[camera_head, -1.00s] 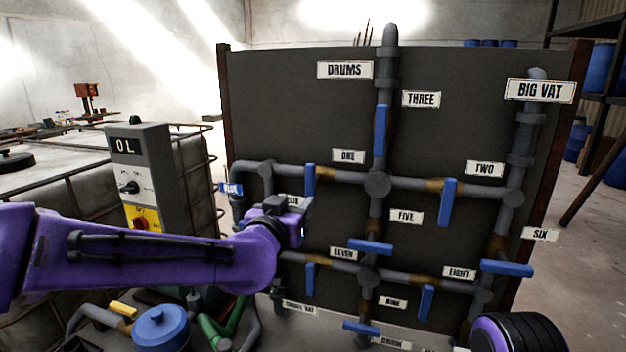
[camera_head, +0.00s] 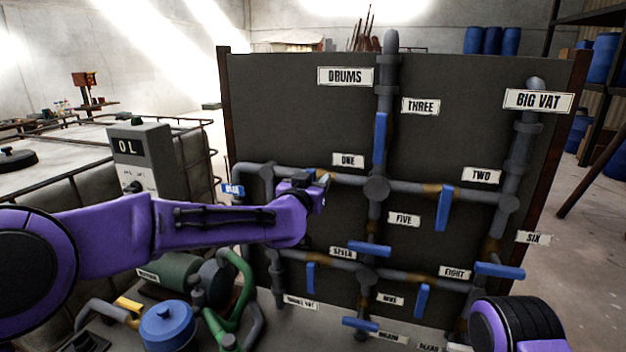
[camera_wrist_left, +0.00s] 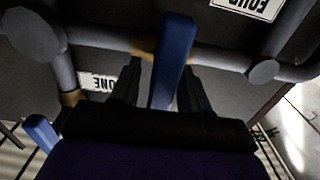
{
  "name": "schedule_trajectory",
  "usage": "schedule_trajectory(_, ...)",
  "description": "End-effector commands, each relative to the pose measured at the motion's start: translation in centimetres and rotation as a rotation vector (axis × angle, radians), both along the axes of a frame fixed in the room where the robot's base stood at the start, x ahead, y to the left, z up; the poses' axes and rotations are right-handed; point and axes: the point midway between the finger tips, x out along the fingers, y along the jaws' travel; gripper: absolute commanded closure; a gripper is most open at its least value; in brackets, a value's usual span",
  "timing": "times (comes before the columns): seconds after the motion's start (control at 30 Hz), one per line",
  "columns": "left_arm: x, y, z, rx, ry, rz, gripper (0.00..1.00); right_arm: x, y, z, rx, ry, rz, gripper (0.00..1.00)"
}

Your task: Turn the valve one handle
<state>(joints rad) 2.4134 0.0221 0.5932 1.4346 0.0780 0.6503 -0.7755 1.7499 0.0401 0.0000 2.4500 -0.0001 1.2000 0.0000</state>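The valve one handle is a blue lever (camera_wrist_left: 175,55) on the brown pipe joint, seen in the left wrist view. In the head view it is hidden behind my left gripper (camera_head: 320,185). The left gripper is open, with its two dark fingers (camera_wrist_left: 160,88) on either side of the lever. I cannot tell whether either finger touches it. The ONE label (camera_head: 347,160) is above and right of the gripper in the head view, and shows upside down in the left wrist view (camera_wrist_left: 98,82). My right gripper is not in view.
Other blue handles sit close by on the dark panel (camera_head: 300,90): valve three (camera_head: 380,138), two (camera_head: 443,207), five (camera_head: 370,249) and seven (camera_head: 311,277). A grey control box (camera_head: 145,160) stands left. A blue-lidded pump (camera_head: 166,327) and green pipe (camera_head: 240,280) are below my left arm.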

Motion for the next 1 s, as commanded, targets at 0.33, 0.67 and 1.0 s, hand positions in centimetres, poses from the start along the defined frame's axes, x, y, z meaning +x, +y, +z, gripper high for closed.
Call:
schedule_trajectory(0.33,0.0,0.1,0.0,-0.005,0.002,0.001,1.00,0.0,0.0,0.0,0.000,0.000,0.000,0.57)
schedule_trajectory(0.67,0.1,0.3,-0.1,-0.126,0.041,0.001,1.00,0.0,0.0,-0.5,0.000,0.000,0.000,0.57)
schedule_trajectory(1.0,0.2,0.7,-0.3,-0.412,0.133,0.000,1.00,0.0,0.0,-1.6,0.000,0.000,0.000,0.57)
